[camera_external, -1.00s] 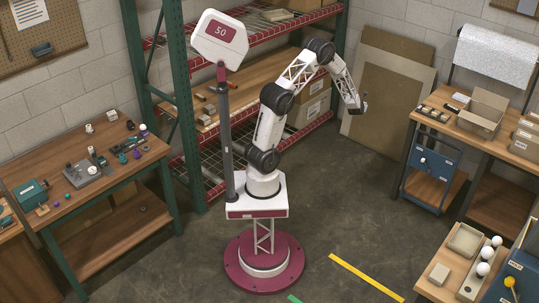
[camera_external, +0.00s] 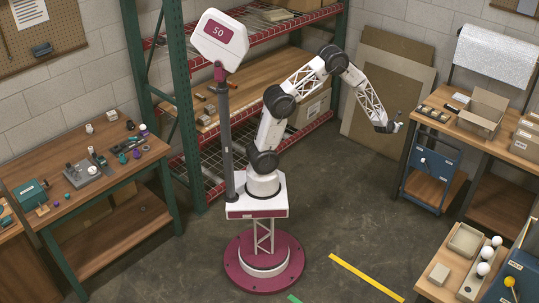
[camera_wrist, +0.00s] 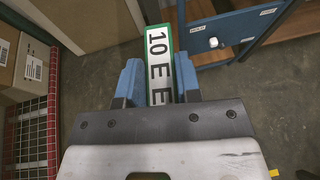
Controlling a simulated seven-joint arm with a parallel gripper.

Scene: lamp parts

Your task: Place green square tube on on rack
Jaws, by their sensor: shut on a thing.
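My gripper (camera_external: 394,127) is at the end of my outstretched arm, over open floor between the rack and the right-hand bench. In the wrist view its two blue fingers (camera_wrist: 156,90) are shut on a green square tube (camera_wrist: 180,58) with a white face lettered "10 E E". The tube points away from the gripper, and its near end is hidden. In the external view the tube is too small to make out. The rack (camera_external: 184,100), with green posts, red beams and wooden or wire shelves, stands behind and left of my gripper.
Cardboard boxes (camera_external: 309,108) sit on the rack's lower shelf. Flat brown panels (camera_external: 385,115) lean on the back wall. The right bench (camera_external: 440,140) carries an open box (camera_external: 482,112), with a blue cabinet (camera_external: 428,163) below. The floor under my gripper is clear.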

